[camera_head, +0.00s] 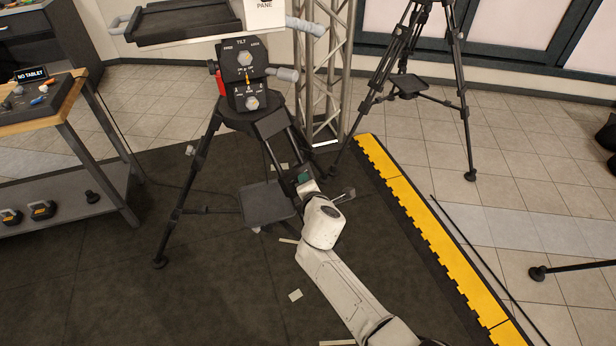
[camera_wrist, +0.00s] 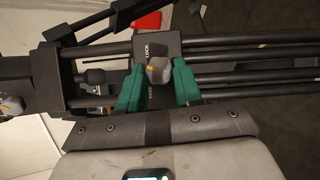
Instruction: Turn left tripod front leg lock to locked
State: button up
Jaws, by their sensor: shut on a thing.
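The left tripod (camera_head: 240,115) stands on the dark mat, with a tilt panel on its head. My arm reaches its front leg on the right side, and my gripper (camera_head: 304,178) is at that leg. In the wrist view, the grey leg lock knob (camera_wrist: 159,70) sits on a dark plate (camera_wrist: 172,46) on the leg tubes (camera_wrist: 240,48). The plate has a LOCK label near its top and smaller lettering lower down, partly hidden. The knob's orange mark is at its left side. The green fingers of my gripper (camera_wrist: 158,82) are shut on the knob, one on each side.
A metal truss (camera_head: 322,80) stands behind the tripod. Another tripod (camera_head: 410,85) stands on tiles beyond the yellow mat edge (camera_head: 420,225). A workbench (camera_head: 55,120) is at the left. The tripod's dark tray (camera_head: 266,204) is close left of my gripper.

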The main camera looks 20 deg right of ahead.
jog(key=m+p, duration=0.1)
jog(key=m+g+p, duration=0.2)
jog(key=m, duration=0.1)
jog(key=shift+w+r, duration=0.1)
jog(key=shift+r, duration=0.15)
jog(key=shift+p, duration=0.3)
jog(key=shift+f, duration=0.15)
jog(key=o, duration=1)
jog(key=shift+o, duration=0.2)
